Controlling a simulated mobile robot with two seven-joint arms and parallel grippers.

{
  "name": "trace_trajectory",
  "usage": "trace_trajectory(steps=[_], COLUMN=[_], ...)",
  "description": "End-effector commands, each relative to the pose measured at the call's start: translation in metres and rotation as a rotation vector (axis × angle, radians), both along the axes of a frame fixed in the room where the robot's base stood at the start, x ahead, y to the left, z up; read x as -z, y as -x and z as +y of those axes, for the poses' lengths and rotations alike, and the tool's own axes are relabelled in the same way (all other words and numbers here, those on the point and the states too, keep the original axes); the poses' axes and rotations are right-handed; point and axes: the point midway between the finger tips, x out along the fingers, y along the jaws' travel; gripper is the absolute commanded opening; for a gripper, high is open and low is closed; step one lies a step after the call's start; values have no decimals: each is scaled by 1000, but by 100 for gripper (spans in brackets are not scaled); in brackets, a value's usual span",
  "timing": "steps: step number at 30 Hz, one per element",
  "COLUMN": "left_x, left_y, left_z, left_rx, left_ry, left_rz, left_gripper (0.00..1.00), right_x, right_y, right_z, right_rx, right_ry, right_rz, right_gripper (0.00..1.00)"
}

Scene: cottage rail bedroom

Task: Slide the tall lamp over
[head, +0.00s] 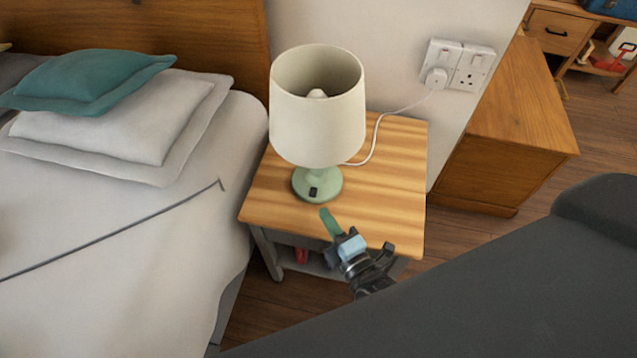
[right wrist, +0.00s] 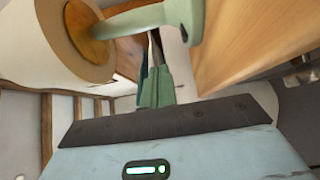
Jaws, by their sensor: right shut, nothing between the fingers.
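The tall lamp stands upright on the wooden bedside table (head: 400,185), with a cream shade (head: 318,125) and a round pale green base (head: 330,186) with a dark switch. My right gripper (head: 326,216) is shut and empty just in front of the base, at the table's near side. Whether its tips touch the base is unclear. In the right wrist view, the shut green fingers (right wrist: 157,84) point towards the lamp's green stem and base (right wrist: 190,18), and the shade (right wrist: 65,45) shows at the left. My left gripper is not in view.
A white cord runs from the lamp to a plug in the wall socket (head: 458,65). The tabletop right of the lamp is clear. The bed (head: 150,240) is close on the left. A red item (head: 302,255) lies on the lower shelf. A wooden cabinet (head: 500,130) stands right.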

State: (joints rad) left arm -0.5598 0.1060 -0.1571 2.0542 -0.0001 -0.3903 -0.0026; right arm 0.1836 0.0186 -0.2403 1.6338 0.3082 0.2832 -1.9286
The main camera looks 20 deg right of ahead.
Motion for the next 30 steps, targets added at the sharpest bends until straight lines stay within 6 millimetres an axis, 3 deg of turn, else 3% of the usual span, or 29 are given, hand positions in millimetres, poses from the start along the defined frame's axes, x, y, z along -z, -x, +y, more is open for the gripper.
trace_trajectory(steps=[10, 15, 30], left_x=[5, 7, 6], left_y=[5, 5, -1], left_z=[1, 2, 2], left_rx=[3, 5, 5], left_ry=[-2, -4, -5], left_rz=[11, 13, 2], left_gripper=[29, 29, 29], right_x=[0, 0, 0], right_y=[-65, -83, -94], right_z=[10, -6, -15], right_rx=[-1, -1, -1], right_ry=[0, 2, 0], right_rz=[0, 0, 2], right_gripper=[0, 0, 0])
